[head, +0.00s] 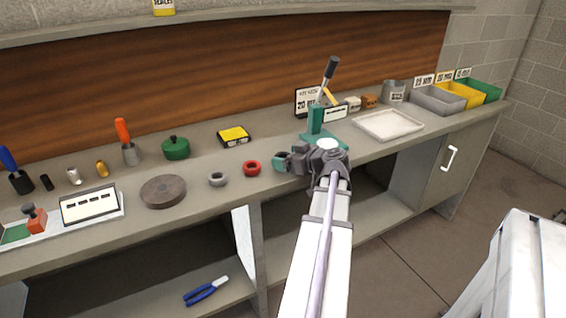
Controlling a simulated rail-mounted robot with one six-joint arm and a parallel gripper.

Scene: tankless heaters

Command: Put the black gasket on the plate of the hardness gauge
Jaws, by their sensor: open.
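The likely hardness gauge is a green stand (315,120) with a black-handled lever and a small white display, at the back of the bench. My gripper (284,161) is open over the bench's front part, right of the red ring. Nothing shows between its fingers.
A brown disc (163,191), green lidded pot (175,148) and yellow-black box (234,136) stand to the left. A pale tray (388,124) lies right of the gauge, with grey, yellow and green bins beyond. Blue pliers (206,291) lie on the lower shelf.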

